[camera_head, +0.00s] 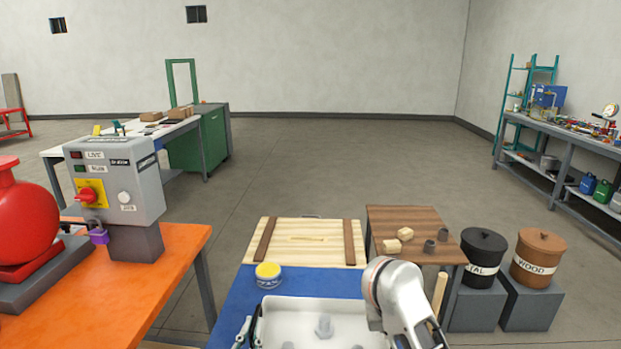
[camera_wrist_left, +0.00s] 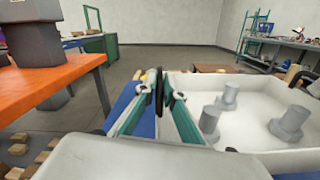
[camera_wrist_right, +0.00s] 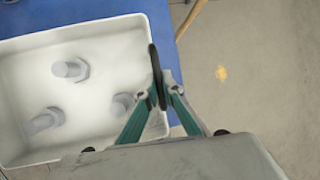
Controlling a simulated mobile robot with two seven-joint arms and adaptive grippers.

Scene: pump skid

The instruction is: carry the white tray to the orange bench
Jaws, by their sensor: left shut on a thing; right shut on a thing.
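The white tray (camera_head: 290,305) is at the bottom of the head view, over the blue bench top (camera_head: 235,300). Several grey bolt-like parts (camera_head: 323,326) stand in it; they also show in the right wrist view (camera_wrist_right: 70,69). I cannot tell whether the tray touches the blue top. The orange bench (camera_head: 150,290) stands to the left, across a gap.
A grey switch box (camera_head: 120,185) with a purple padlock (camera_head: 98,235) and a red pump (camera_head: 20,215) stand on the orange bench. Bins (camera_head: 483,250) stand at right. Floor behind is open.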

